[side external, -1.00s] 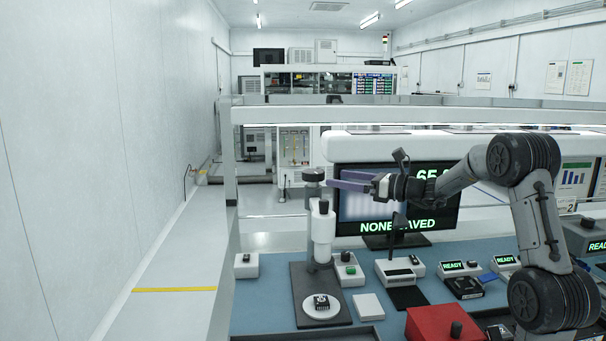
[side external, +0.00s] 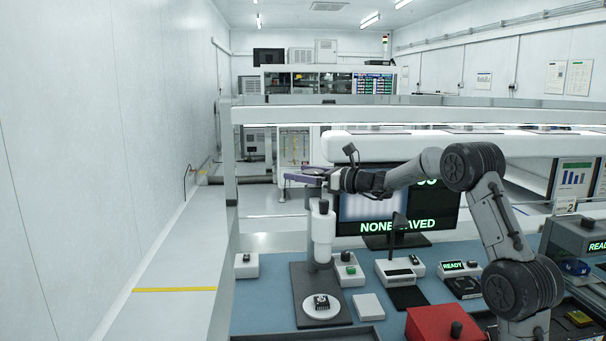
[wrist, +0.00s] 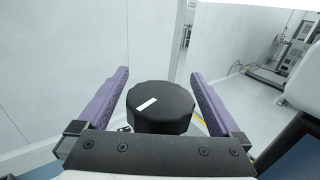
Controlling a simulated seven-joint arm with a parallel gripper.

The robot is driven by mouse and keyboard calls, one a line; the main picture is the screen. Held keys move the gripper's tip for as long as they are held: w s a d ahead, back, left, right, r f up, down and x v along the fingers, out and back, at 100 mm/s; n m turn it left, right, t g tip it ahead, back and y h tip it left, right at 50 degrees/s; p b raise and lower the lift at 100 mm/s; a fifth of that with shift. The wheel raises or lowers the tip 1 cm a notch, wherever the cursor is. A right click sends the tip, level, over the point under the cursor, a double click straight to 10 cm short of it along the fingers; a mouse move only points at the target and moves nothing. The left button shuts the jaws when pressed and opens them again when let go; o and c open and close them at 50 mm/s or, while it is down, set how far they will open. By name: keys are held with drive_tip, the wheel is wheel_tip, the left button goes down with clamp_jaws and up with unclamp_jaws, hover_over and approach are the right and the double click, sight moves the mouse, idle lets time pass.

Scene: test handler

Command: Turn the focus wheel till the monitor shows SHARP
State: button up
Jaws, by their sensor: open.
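The focus wheel (wrist: 160,108) is a black faceted knob with a white mark on top, seen in the wrist view. The monitor (side external: 358,207) shows a blurry pale striped picture and green text reading "NONE" and "SAVED". My arm covers most of its upper number.
A dark chip (side external: 321,301) lies on the microscope's round white stage. A white button box (side external: 348,270), a white block (side external: 368,306) and a red box (side external: 440,322) stand to the right on the blue bench. A small box (side external: 246,265) stands left.

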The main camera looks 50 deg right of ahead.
drive_tip(key=shift+c, duration=0.2)
drive_tip(key=c, duration=1.3)
drive_tip(key=shift+d+r+m+h, duration=0.1)
drive_tip(key=shift+m+h, duration=0.35)
drive_tip(key=shift+h, duration=0.35)
drive_tip(key=shift+d+r+m+h, duration=0.1)
drive_tip(key=shift+m+h, duration=0.35)
drive_tip(key=shift+h, duration=0.35)
drive_tip(key=shift+d+m+h, duration=0.2)
drive_tip(key=shift+m+h, duration=0.45)
drive_tip(key=shift+h, duration=0.3)
drive_tip(key=shift+d+m+h, duration=0.2)
drive_tip(key=shift+m+h, duration=0.45)
drive_tip(key=shift+h, duration=0.3)
drive_tip(key=o, duration=1.3)
drive_tip(key=shift+f, duration=0.15)
drive_tip(key=shift+o, duration=0.2)
drive_tip(key=v, duration=1.4)
